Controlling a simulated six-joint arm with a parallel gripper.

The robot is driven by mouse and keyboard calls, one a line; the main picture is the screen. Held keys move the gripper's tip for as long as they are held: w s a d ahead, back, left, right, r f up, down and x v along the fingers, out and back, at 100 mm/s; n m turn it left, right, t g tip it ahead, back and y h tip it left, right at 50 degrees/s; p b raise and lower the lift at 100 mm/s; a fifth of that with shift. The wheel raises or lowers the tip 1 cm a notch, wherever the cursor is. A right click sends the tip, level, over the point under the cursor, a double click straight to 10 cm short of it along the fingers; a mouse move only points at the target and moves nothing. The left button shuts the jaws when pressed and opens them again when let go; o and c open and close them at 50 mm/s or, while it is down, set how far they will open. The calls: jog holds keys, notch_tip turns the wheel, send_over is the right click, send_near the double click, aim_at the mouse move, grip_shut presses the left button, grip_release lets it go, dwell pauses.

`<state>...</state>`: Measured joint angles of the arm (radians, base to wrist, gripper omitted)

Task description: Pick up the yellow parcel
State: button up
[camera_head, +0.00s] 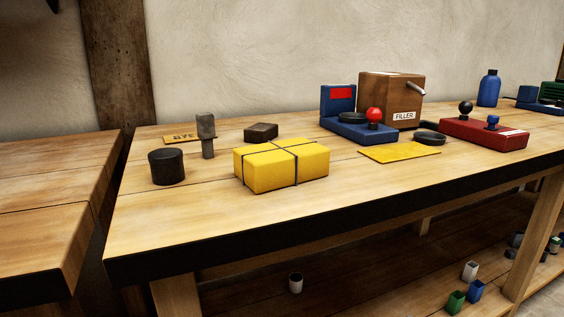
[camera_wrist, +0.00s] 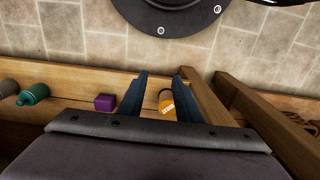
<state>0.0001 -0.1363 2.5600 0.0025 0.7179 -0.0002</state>
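The yellow parcel (camera_head: 270,169) is a box tied with dark cord, lying on the wooden bench (camera_head: 180,225) left of its middle. It stands near the bench's dark front edge, and nothing touches it. The parcel does not show in the wrist view. My gripper (camera_wrist: 163,73) shows only in the wrist view, with its two dark blue fingers spread apart and nothing seen held between them. An orange object with a white-marked label (camera_wrist: 167,107) shows in the gap, seemingly beyond the fingers.
A dark cylinder (camera_head: 167,167), a grey post-like tool (camera_head: 207,135) and a brown block (camera_head: 261,132) stand near the parcel. A yellow plate (camera_head: 400,153) lies to its right, before a blue device (camera_head: 345,125). A purple cube (camera_wrist: 104,102) shows in the wrist view.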

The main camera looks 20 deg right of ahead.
jog(key=o, duration=1.6)
jog(key=shift+c, duration=0.2)
